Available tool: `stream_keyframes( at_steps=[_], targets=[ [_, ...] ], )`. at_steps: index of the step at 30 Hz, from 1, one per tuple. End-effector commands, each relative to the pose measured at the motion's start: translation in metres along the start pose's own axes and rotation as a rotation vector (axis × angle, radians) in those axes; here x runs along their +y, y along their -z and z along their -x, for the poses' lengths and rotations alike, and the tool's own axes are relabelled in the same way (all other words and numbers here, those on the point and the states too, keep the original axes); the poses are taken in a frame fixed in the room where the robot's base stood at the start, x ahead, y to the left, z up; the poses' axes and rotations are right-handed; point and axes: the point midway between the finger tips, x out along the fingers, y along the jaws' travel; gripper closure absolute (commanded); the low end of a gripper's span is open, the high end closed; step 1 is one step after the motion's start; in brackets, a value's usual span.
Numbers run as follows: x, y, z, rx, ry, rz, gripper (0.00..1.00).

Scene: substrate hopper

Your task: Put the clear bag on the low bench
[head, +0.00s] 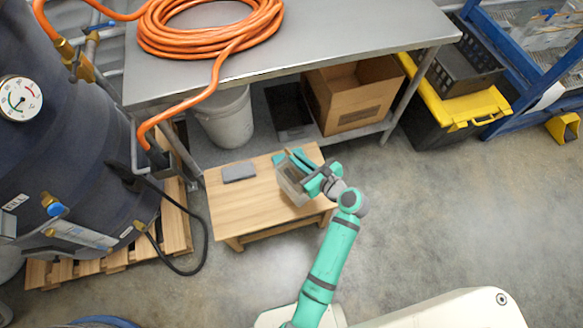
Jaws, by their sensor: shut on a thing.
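The low bench (226,205) is a small light-wood table in the middle of the head view. My teal gripper (300,171) is over its right part, shut on the clear bag (290,189). The bag is see-through with a pale greyish look and hangs at the left of the jaws, over the bench top. I cannot tell from this view whether its underside touches the wood. The fingertips are partly hidden by the gripper's own body and the bag.
A flat grey item (239,172) lies on the bench's left part. A steel table (330,40) with a coiled orange hose (200,40) stands behind. Beneath it are a white bucket (225,118) and a cardboard box (350,100). A dark tank (60,150) stands left.

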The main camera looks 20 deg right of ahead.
Motion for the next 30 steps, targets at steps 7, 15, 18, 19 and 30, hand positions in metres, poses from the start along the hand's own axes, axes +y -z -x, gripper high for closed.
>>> stream_keyframes(
  at_steps=[7, 15, 18, 19, 30],
  targets=[
    [-0.025, 0.026, -0.024, -0.002, 0.001, -0.002, 1.0],
    [-0.035, 0.037, -0.034, -0.002, 0.0, 0.0, 1.0],
    [-0.04, 0.042, -0.038, -0.002, 0.0, 0.0, 1.0],
    [-0.041, 0.045, -0.04, -0.002, 0.0, -0.001, 1.0],
    [-0.04, 0.069, -0.05, -0.002, 0.0, 0.0, 1.0]
  ],
)
